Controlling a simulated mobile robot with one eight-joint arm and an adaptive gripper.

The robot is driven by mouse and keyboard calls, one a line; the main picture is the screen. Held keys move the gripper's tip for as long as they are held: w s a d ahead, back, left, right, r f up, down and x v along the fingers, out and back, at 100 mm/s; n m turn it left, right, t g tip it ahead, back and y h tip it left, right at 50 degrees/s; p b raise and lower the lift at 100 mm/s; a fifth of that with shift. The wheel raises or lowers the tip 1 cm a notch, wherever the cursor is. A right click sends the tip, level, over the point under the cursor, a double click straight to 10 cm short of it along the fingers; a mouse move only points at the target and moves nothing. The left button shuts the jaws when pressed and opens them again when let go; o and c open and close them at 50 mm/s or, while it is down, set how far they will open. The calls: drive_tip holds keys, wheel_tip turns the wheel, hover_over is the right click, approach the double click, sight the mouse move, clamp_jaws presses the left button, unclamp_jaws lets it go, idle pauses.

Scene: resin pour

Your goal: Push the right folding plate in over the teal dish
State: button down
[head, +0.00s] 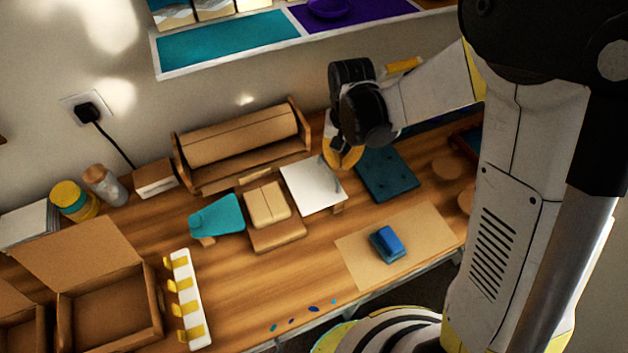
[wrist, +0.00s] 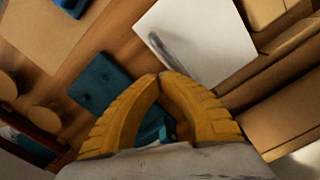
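The right folding plate seems to be the white plate (head: 313,185), lying open to the right of a tan block (head: 267,203) on a wooden base. A thin grey bar stands at its right side. The white plate also shows in the wrist view (wrist: 205,40), just beyond my fingertips. A teal piece (head: 217,218) lies left of the block; I cannot tell whether it is the teal dish. My gripper (head: 343,160) is by the white plate's upper right edge. Its yellow fingers (wrist: 160,77) meet at the tips with nothing between them.
A dark teal pad (head: 387,173) lies right of the white plate. A blue block (head: 387,244) sits on a tan mat (head: 352,262). A wooden roll holder (head: 240,140) stands behind. A white rack with yellow clips (head: 187,300) and an open box (head: 108,308) are at left.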

wheel_tip(320, 180, up, 10)
drive_tip(key=d+p, duration=0.1)
drive_tip(key=p, duration=0.5)
drive_tip(key=shift+w+d+p, duration=0.3)
drive_tip(key=shift+w+p, duration=0.05)
drive_tip(key=shift+p, duration=0.05)
drive_tip(key=shift+a, duration=0.1)
idle(0.6)
